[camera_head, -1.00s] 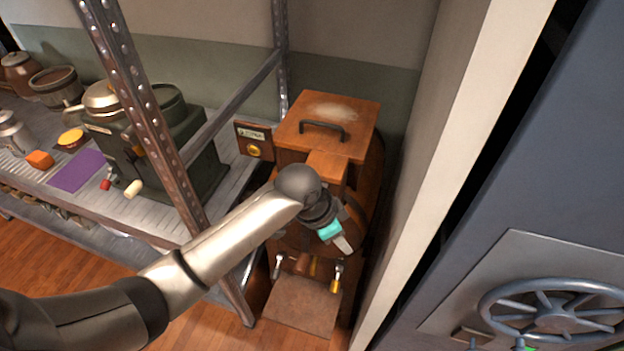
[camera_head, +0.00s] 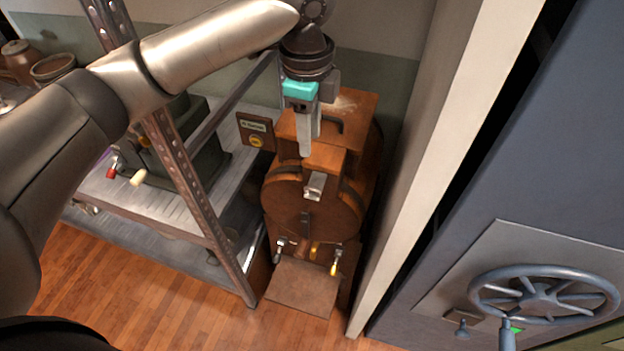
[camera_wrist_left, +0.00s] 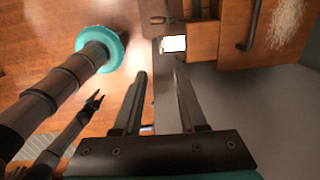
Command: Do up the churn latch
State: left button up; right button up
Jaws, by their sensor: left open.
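The churn (camera_head: 312,208) is a wooden barrel with a box-like top and a dark handle (camera_head: 333,124). A small silver latch piece (camera_head: 315,186) sits at the front of the block on its lid. A bright metal piece, likely the same latch, shows beyond my fingertips in the left wrist view (camera_wrist_left: 174,44). A dark upright metal strip (camera_head: 305,222) is on the barrel face below. My left gripper (camera_head: 310,146) is open and empty, pointing down over the lid's front block, above the latch. Whether it touches the wood cannot be told.
A metal shelf (camera_head: 150,205) with a dark green machine stands at left, its post (camera_head: 190,180) close to the churn. A pale wall edge (camera_head: 440,165) is close at right, then a blue-grey safe door with a wheel (camera_head: 545,295). Wooden floor (camera_head: 150,290) is open in front.

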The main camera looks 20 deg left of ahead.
aim_at(312, 189)
pick_arm(q)
jog(key=f, duration=0.9)
jog(key=w+f, duration=0.1)
jog(key=f, duration=0.4)
jog(key=shift+b, duration=0.35)
grip_shut()
